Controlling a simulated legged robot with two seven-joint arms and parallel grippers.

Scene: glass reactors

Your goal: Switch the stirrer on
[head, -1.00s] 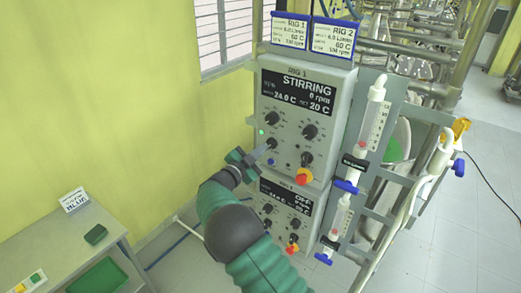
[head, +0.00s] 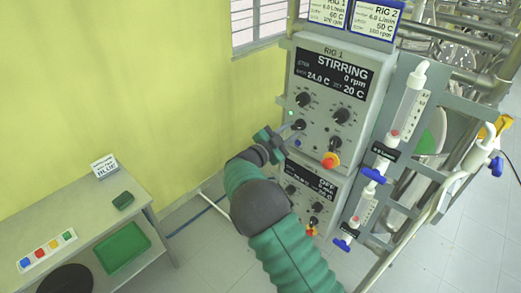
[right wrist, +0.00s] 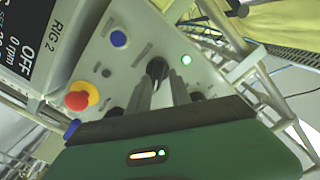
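The RIG 1 control box (head: 318,115) stands right of centre in the head view. Its display (head: 333,75) reads STIRRING, 0 rpm, 24.0 C and set 20 C. A green lamp is lit (head: 291,113) above its lower left black knob (head: 299,125); the lamp also shows in the right wrist view (right wrist: 186,60). My right gripper (head: 287,131) is at this knob. In the right wrist view, its grey fingers (right wrist: 160,88) stand apart with the black knob (right wrist: 157,67) between their tips. Whether they press on it is unclear. My left gripper is out of view.
The RIG 2 box (head: 318,187), reading OFF, sits directly below. A red-yellow emergency button (head: 331,160) and a blue button (head: 298,142) are close to the knob. Flowmeters with blue valves (head: 374,175) stand to the right. A bench (head: 75,222) with a green tray (head: 122,248) is at left.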

